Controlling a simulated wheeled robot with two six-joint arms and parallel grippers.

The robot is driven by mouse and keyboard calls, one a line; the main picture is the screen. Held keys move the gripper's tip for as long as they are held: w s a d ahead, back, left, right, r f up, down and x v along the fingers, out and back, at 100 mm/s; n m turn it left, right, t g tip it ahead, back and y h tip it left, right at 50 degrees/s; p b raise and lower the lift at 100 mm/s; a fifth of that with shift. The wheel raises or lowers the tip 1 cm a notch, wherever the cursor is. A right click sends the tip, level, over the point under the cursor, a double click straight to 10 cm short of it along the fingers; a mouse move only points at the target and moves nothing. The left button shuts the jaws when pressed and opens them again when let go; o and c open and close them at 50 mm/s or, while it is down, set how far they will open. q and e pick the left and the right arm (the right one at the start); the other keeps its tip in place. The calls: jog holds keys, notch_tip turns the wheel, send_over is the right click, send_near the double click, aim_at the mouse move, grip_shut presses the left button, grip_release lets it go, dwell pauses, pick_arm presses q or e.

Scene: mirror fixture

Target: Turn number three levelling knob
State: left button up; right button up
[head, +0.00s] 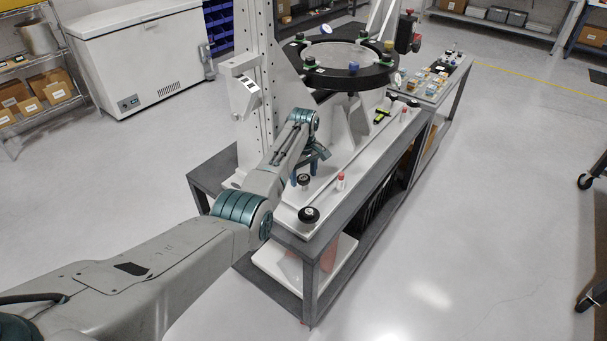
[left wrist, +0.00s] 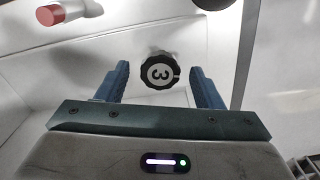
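The number three levelling knob (left wrist: 159,71) is round and black with a ridged edge and a white 3 on its face, which appears turned on its side in the left wrist view. In the head view it appears as a small black knob (head: 303,180) on the fixture's light base plate. My left gripper (left wrist: 160,92) is open, with one blue finger on each side of the knob and a visible gap on both sides. In the head view the left gripper (head: 304,172) is at this knob, partly hidden by its own arm. My right gripper is in neither view.
A red-capped white piece (head: 340,181) and another black knob (head: 309,214) are close by on the base plate. The tall perforated column (head: 258,75) and black ring (head: 345,72) rise behind.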

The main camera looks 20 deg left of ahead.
aim_at(303, 178)
pick_arm(q)
notch_tip(303, 178, up, 11)
jog(key=b, duration=0.2)
jog(key=shift+b, duration=0.3)
jog(key=shift+f, duration=0.2)
